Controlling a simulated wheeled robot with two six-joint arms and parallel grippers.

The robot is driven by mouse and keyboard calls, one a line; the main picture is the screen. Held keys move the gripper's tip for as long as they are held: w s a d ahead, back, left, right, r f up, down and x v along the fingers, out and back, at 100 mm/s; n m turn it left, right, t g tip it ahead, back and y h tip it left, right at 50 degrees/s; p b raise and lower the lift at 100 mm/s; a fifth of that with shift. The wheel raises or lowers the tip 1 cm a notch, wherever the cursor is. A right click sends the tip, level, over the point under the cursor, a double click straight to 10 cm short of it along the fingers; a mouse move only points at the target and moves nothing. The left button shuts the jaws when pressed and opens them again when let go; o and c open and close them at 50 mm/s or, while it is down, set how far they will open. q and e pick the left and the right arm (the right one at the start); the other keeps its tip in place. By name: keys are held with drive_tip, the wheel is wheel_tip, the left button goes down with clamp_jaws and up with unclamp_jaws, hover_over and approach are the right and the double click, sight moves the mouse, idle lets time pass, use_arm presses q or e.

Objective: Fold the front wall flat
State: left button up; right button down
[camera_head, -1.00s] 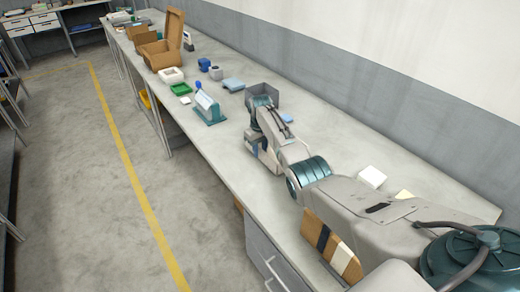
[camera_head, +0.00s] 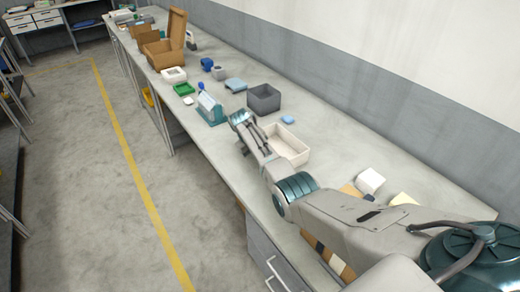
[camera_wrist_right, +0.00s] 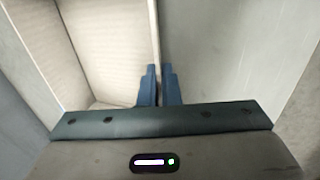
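A cream open-topped box (camera_head: 287,146) stands on the workbench, with my right arm covering its near side. The right wrist view shows its pale interior (camera_wrist_right: 110,55) and the thin top edge of one wall (camera_wrist_right: 154,25). My right gripper (camera_wrist_right: 160,75) has its two blue fingers close together, one on each side of that wall, so it is shut on it. In the head view my right wrist (camera_head: 241,120) is at the box's left, near the bench's front edge; the fingers are hidden there. My left gripper is not in view.
On the bench (camera_head: 340,140), a grey open box (camera_head: 264,98) and a small blue block (camera_head: 288,120) stand behind the cream box. A teal stand (camera_head: 211,112) is to the left. White and wooden pieces (camera_head: 370,180) lie to the right.

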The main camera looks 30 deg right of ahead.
drive_tip(key=shift+a+f+h+b, duration=0.2)
drive_tip(key=shift+a+h, duration=0.15)
drive_tip(key=shift+h, duration=0.35)
drive_tip(key=shift+a+f+h+b, duration=0.15)
drive_tip(key=shift+a+h, duration=0.15)
drive_tip(key=shift+h, duration=0.4)
drive_tip(key=c, duration=1.6)
unclamp_jaws()
drive_tip(key=shift+c, duration=0.2)
drive_tip(key=shift+a, duration=0.1)
drive_tip(key=b+v, duration=0.2)
drive_tip(key=v, duration=0.8)
drive_tip(key=shift+a+r, duration=0.25)
drive_tip(key=shift+a, duration=0.05)
drive_tip(key=shift+s, duration=0.15)
